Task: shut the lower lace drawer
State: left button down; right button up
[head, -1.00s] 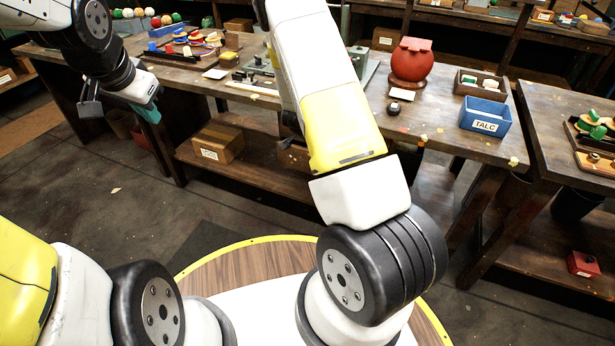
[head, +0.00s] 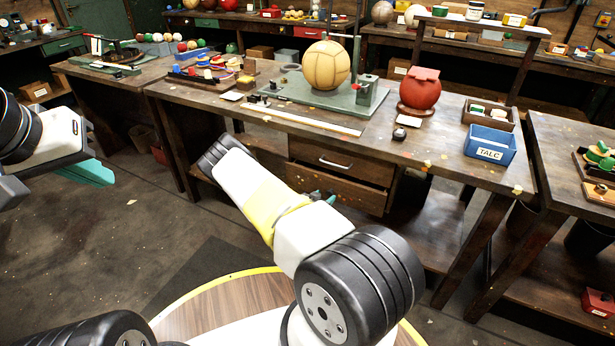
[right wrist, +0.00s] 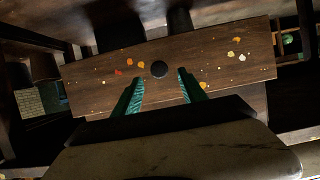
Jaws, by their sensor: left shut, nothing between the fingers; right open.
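Two wooden drawers sit under the middle bench in the head view. The upper drawer (head: 330,160) has a pale bar handle. The lower lace drawer (head: 350,192) is below it, partly hidden behind my right arm; how far it stands out is hard to tell. My right gripper (head: 320,196) is mostly hidden near the lower drawer's front. In the right wrist view the right gripper (right wrist: 162,82) is open and empty, its teal fingers pointing at a paint-spotted wooden panel with a dark round spot. My left gripper (head: 100,173) is shut and empty at the left, away from the drawers.
On the bench top stand a tan ball (head: 326,66) on a green plate, a red ball (head: 420,90) and a blue talc box (head: 490,146). A lower shelf and bench legs flank the drawers. The floor before the left bench is clear.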

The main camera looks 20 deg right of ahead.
aim_at(329, 193)
jog(key=shift+x, duration=2.05)
grip_shut()
